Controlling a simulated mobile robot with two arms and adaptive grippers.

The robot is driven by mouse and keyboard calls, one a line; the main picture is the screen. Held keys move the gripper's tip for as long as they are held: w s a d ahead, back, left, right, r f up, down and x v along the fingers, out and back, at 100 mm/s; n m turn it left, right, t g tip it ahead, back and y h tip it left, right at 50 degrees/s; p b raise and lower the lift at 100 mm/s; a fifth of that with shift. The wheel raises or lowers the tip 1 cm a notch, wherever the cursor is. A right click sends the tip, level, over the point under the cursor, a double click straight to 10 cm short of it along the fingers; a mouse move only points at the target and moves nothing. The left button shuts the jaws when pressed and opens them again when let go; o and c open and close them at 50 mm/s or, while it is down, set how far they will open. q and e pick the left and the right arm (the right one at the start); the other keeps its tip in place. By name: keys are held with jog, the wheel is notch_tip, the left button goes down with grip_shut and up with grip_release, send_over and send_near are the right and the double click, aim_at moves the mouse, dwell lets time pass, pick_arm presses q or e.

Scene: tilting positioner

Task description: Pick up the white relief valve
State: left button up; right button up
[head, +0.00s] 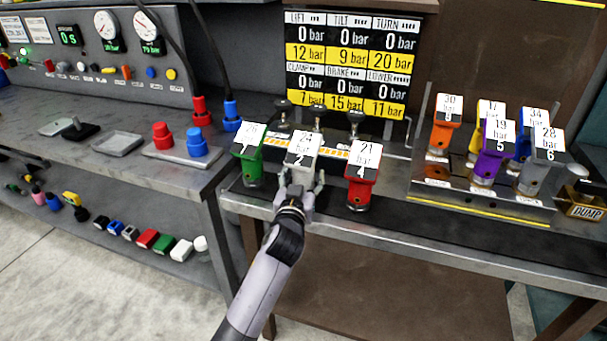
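The white relief valve (301,165) stands upright on the bench in the head view, between a green valve (252,170) on its left and a red valve (361,192) on its right. Its tag reads 24 bar and 2. My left gripper (300,186) is at the valve's lower body from the front, with a finger on either side. I cannot tell whether the fingers touch it. The gripper hides the valve's base. My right gripper is not in view.
A metal rack (480,203) at the right holds several coloured valves. A pressure board (347,65) stands behind. Dark knobs rise close behind the white valve. At the left is a control console (90,65) with hoses. The bench front right of the red valve is clear.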

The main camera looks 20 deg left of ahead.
pick_arm(q)
grip_shut()
dwell(0.6)
jog(key=shift+r, duration=0.15)
